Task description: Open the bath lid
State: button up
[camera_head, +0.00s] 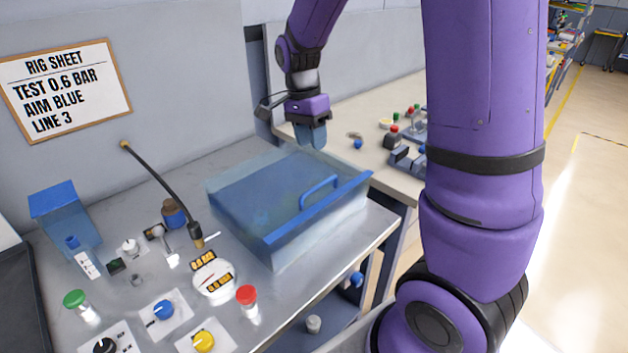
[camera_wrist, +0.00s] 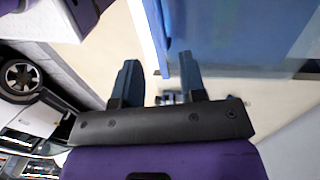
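The bath (camera_head: 232,213) is a clear box on the metal bench. Its blue lid (camera_head: 265,190) lies shut over it, with a blue loop handle (camera_head: 319,190) near the front right edge. My gripper (camera_head: 311,140) is above and behind the bath's far right corner, pointing down, apart from the handle. In the wrist view my gripper's two blue fingers (camera_wrist: 160,85) are apart with nothing between them. A blue surface, likely the lid (camera_wrist: 225,35), fills the upper middle of that view, beyond the fingers.
A second bench (camera_head: 375,175) with small parts lies behind to the right.

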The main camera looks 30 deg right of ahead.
jog(key=f, duration=0.3)
jog(key=s+f, duration=0.1)
jog(key=f, duration=0.3)
jog(key=s+f, duration=0.1)
jog(key=f, duration=0.2)
jog(key=shift+d+f, duration=0.2)
grip_shut()
